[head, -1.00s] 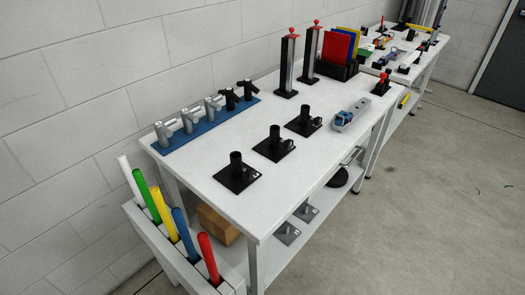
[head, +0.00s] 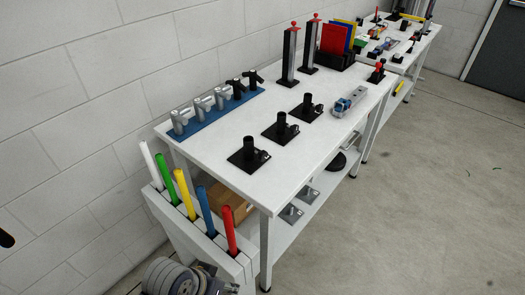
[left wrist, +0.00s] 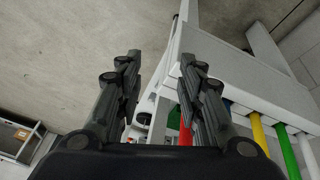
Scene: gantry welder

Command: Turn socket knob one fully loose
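Three black sockets stand in a row on the white table, each an upright tube on a square black plate with a small side knob: the near socket (head: 249,149), the middle socket (head: 281,127) and the far socket (head: 307,107). The number labels are too small to read, so I cannot tell which is socket one, nor how far any knob is turned. My left gripper (left wrist: 160,75) is open and empty in the left wrist view, with the table frame and colored tubes beyond its fingers. It is away from the sockets. My right gripper is not in view.
A rack (head: 193,232) of colored tubes stands at the table's near end. A blue strip (head: 216,111) with several clamp-like parts lies along the wall side. Two posts with red knobs and a holder with colored sheets stand farther back. The floor at right is clear.

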